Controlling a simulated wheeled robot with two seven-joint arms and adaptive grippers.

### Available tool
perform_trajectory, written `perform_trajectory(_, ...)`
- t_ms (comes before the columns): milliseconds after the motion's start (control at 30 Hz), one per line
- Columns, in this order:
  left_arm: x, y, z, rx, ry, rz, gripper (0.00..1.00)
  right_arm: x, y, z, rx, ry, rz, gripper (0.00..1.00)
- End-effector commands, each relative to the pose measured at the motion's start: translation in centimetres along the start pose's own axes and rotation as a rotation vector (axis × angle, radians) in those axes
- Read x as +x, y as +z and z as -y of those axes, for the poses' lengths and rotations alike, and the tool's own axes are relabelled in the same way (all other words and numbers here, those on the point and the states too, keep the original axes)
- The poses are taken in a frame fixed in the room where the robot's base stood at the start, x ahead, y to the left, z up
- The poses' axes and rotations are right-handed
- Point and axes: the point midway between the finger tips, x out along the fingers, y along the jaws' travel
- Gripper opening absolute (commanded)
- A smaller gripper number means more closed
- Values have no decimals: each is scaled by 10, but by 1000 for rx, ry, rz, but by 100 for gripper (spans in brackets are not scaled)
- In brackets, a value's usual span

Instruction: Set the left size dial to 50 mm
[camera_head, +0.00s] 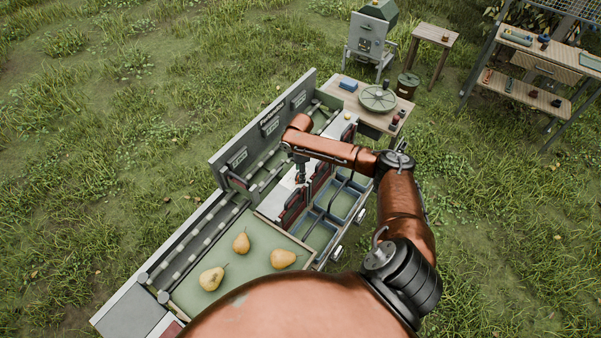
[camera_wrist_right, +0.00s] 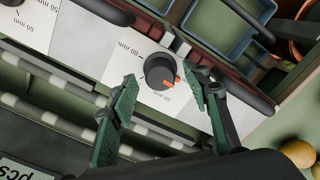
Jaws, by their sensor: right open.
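The left size dial (camera_wrist_right: 161,72) is a round black knob with an orange-red pointer on a white panel (camera_wrist_right: 100,55). The pointer is towards the lower right in the right wrist view; small mm labels surround the knob, too small and tilted to read surely. My right gripper (camera_wrist_right: 160,95) is open, with one green finger on each side of the knob; contact is not clear. In the head view my right gripper (camera_head: 301,180) hangs down over the sorting machine (camera_head: 262,125) and hides the dial. My left gripper is not in view.
Blue bins (camera_head: 320,235) stand right of the panel. Another dial (camera_wrist_right: 12,3) shows at the upper left of the wrist view. A wooden table (camera_head: 350,98) stands at the far end.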

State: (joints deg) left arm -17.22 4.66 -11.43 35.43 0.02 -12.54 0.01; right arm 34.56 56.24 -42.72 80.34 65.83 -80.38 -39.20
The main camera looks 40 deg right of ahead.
Motion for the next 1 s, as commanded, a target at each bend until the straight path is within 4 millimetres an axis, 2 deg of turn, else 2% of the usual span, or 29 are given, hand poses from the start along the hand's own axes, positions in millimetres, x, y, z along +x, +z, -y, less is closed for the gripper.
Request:
perform_trajectory(400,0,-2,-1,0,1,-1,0,-82,0,-2,-1,5,-1,44)
perform_trajectory(500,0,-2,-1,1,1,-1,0,-97,1,-2,-1,4,0,44)
perform_trajectory(700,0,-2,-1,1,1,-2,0,-112,1,-1,1,2,0,44)
perform_trajectory(1000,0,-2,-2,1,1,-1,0,-114,1,-1,1,2,0,44)
